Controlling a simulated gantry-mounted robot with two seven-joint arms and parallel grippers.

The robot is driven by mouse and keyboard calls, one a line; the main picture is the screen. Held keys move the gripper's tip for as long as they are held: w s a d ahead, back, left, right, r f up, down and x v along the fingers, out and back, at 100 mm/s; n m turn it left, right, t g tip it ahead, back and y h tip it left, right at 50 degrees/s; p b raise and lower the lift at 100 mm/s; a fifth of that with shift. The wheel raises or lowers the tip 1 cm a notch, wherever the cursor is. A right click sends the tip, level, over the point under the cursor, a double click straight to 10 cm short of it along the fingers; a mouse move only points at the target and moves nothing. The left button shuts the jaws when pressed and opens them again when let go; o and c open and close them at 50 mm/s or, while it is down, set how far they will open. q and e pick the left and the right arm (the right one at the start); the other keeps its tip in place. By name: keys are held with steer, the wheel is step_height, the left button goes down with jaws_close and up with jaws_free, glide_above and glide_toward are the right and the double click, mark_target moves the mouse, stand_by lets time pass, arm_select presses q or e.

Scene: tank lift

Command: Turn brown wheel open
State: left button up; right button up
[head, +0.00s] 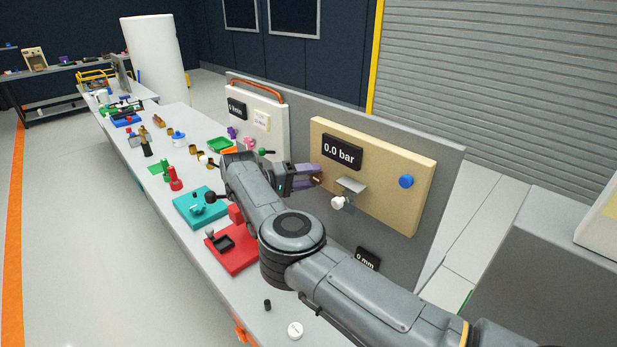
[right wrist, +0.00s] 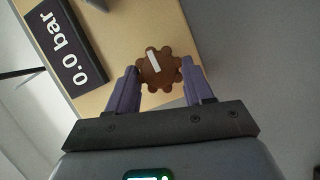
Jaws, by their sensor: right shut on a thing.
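The brown wheel (right wrist: 158,70) has a scalloped rim and a white mark on its face. It sits on the tan panel (head: 372,206), below the display reading 0.0 bar (head: 342,152). My right gripper (head: 314,177) reaches the left part of the panel in the head view, its purple fingers shut on the wheel. In the right wrist view the two fingers (right wrist: 160,88) stand on either side of the wheel's rim. Only a small brown part of the wheel shows in the head view (head: 318,180). My left gripper is not in view.
A blue knob (head: 406,181) and a white knob (head: 338,202) under a grey bracket are on the same panel. A white panel (head: 268,126) with a handle stands to the left. Teal (head: 196,210) and red (head: 240,260) fixtures sit on the bench beneath my right arm.

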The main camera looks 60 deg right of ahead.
steer(key=o, duration=1)
steer(key=shift+o, duration=0.2)
steer(key=shift+w+a, duration=0.2)
steer(key=shift+a, duration=0.05)
steer(key=b+v, duration=0.1)
steer(key=v, duration=0.9)
steer(key=shift+b, duration=0.35)
steer(key=shift+r, duration=0.1)
